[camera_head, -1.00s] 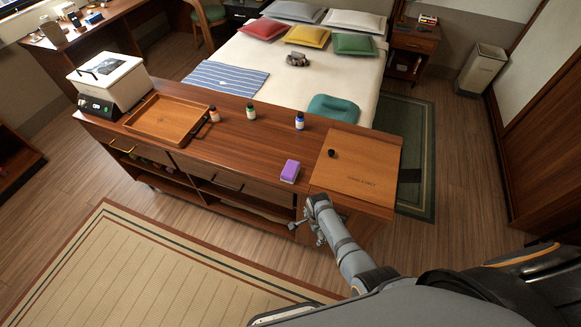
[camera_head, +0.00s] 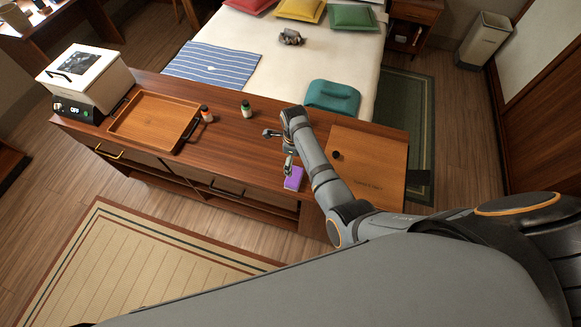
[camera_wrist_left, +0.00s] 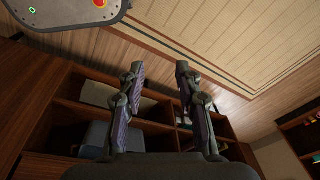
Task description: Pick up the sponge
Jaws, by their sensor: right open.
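The purple sponge (camera_head: 293,181) lies on the wooden counter (camera_head: 235,150) near its front edge, partly covered by a finger of my right gripper. My right gripper (camera_head: 279,149) is open above the counter at the sponge's far side, one finger in front of the sponge in the picture. I cannot tell whether that finger touches it. My left gripper (camera_wrist_left: 158,68) shows only in the left wrist view. Its fingers are apart with nothing between them, in front of the cabinet's open shelves.
A wooden tray (camera_head: 113,127), a white-lidded appliance (camera_head: 88,77) and small bottles (camera_head: 246,109) stand left on the counter. A bed (camera_head: 240,45) is behind.

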